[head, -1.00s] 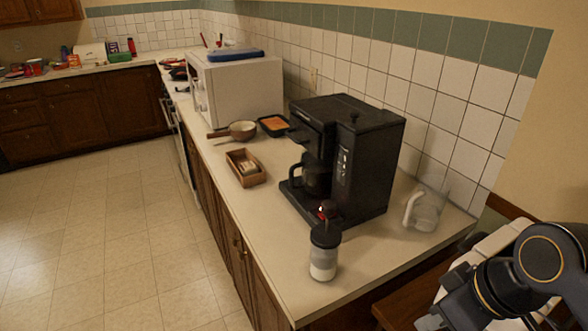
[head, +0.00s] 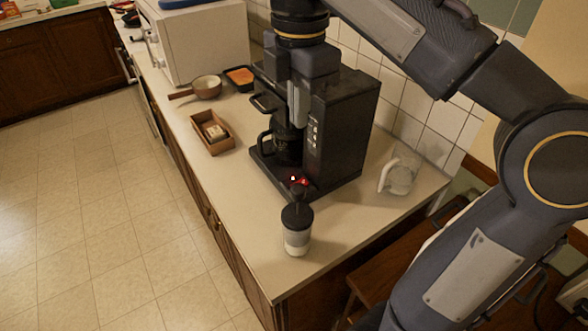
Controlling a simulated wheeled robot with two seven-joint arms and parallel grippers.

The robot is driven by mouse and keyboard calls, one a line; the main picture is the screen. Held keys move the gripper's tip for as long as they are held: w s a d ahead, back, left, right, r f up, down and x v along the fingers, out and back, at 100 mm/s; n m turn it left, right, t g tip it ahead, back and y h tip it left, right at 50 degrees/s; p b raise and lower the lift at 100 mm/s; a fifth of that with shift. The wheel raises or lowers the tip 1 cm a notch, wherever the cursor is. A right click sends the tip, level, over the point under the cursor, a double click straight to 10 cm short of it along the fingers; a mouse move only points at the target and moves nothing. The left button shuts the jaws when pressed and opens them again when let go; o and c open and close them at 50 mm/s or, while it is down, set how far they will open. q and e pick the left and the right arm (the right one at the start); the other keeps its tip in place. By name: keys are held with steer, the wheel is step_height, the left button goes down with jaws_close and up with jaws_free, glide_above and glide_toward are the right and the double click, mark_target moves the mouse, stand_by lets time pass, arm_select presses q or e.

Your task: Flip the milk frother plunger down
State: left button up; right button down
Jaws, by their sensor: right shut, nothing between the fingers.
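The milk frother (head: 297,238) is a small clear jar with white milk in it and a black lid. It stands upright near the counter's front end. Its thin plunger rises above the lid, with a dark knob (head: 299,188) at the top, hard to make out against the coffee machine's base and a red light. My right gripper (head: 298,122) comes in from the upper right and points down, in front of the coffee machine in the picture. It is shut and empty, above the frother and apart from it. My left gripper is out of view.
A black coffee machine (head: 345,130) with a carafe stands just behind the frother. A glass pitcher (head: 402,176) is at the right by the wall. A wooden box (head: 211,133), a pan (head: 206,87) and a white microwave (head: 201,40) lie further back. Counter around the frother is clear.

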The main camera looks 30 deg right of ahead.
mark_target(298, 187)
step_height(298, 187, down, 14)
steer(key=shift+f+b, duration=0.1)
steer(key=shift+b, duration=0.35)
